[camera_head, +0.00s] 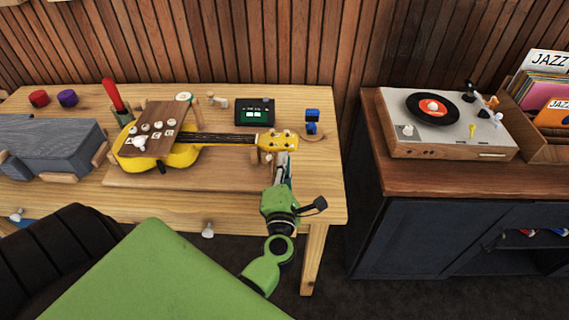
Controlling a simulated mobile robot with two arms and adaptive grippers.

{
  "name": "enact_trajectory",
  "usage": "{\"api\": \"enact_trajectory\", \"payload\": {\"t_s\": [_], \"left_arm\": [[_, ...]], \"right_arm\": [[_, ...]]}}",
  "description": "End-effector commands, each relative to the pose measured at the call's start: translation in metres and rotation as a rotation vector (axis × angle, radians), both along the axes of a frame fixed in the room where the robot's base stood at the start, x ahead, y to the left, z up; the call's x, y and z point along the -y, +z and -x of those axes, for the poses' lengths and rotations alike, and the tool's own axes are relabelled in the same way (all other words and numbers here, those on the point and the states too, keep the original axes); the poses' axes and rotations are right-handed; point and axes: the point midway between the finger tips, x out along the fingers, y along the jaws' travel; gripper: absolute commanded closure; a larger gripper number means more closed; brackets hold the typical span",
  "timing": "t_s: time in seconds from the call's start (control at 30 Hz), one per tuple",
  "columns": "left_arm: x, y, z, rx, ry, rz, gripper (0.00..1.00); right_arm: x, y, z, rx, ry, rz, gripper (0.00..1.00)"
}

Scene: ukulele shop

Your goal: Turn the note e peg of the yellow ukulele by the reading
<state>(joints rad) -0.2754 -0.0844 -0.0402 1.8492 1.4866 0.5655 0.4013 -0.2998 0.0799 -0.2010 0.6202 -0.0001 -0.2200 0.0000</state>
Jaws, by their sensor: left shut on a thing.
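The yellow ukulele (187,157) lies on a wooden board on the workbench, its dark neck pointing right to a yellow headstock (277,141) with several pale pegs. My left gripper (282,161) is at the near side of the headstock, shut on a tuning peg there. The fingertips and that peg are small and partly hidden, and I cannot read which note it belongs to. A black tuner (254,111) with a lit green screen stands behind the neck; its reading is too small to make out. My right gripper is not in view.
A red-handled tool (113,97), a blue item (312,121) and a grey case (52,147) are on the bench. A record player (446,125) stands on a separate cabinet at right.

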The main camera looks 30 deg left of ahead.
Motion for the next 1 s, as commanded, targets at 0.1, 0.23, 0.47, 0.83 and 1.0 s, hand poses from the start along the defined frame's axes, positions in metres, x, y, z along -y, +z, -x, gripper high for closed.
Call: {"api": "enact_trajectory", "payload": {"t_s": [0.1, 0.23, 0.47, 0.83, 1.0], "left_arm": [[0.0004, -0.0013, 0.0001, 0.026, -0.001, 0.045, 1.0], [0.0003, -0.0012, 0.0001, 0.045, -0.001, 0.077, 1.0], [0.0005, -0.0009, 0.0001, 0.056, -0.001, 0.097, 1.0], [0.0005, -0.0009, 0.0001, 0.056, -0.001, 0.096, 0.77], [0.0002, -0.0006, 0.0001, 0.056, -0.001, 0.095, 0.77]], "right_arm": [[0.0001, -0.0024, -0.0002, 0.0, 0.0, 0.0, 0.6], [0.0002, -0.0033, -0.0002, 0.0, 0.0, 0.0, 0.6], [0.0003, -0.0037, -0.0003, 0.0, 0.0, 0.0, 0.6], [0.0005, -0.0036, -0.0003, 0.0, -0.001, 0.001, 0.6], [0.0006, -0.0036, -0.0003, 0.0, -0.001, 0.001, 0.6]]}}
